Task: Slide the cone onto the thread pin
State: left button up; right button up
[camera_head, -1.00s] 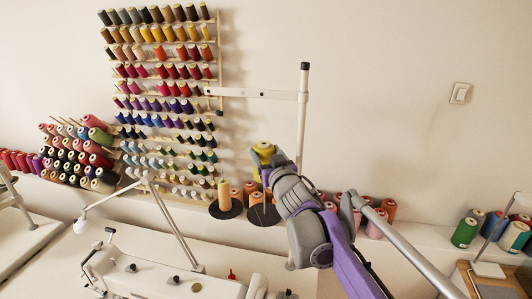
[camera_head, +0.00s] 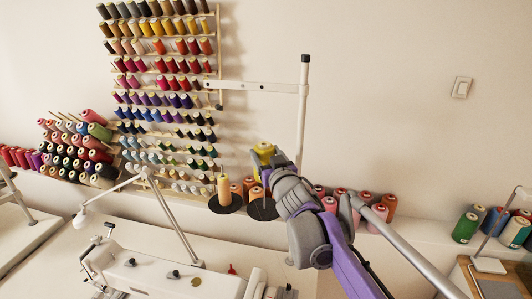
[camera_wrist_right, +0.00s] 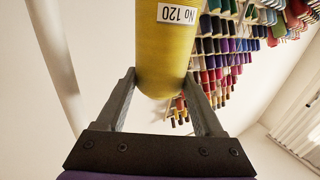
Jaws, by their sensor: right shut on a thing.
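My right gripper (camera_head: 270,161) is shut on a yellow cone (camera_head: 264,148) of thread and holds it raised above the thread stand. In the right wrist view the yellow cone (camera_wrist_right: 167,45) sits between the two fingers of the right gripper (camera_wrist_right: 160,90), with a "No 120" label on its side. Below it in the head view is a black disc (camera_head: 262,211) of the stand, partly behind my arm; its pin cannot be made out. My left gripper is not in view.
The stand's white post (camera_head: 303,110) and crossbar (camera_head: 255,89) rise close behind the held cone. Pink and orange spools (camera_head: 364,201) line the ledge behind my arm. A sewing machine (camera_head: 175,277) stands in front. A wall rack (camera_head: 165,100) of spools is at the back.

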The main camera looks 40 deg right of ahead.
jog(key=shift+f+b, duration=3.05)
jog(key=shift+f, duration=2.6)
jog(key=o, duration=1.5)
jog(key=shift+o, duration=0.2)
jog(key=p+v, duration=0.1)
jog(key=v, duration=1)
jog(key=shift+w, duration=0.1)
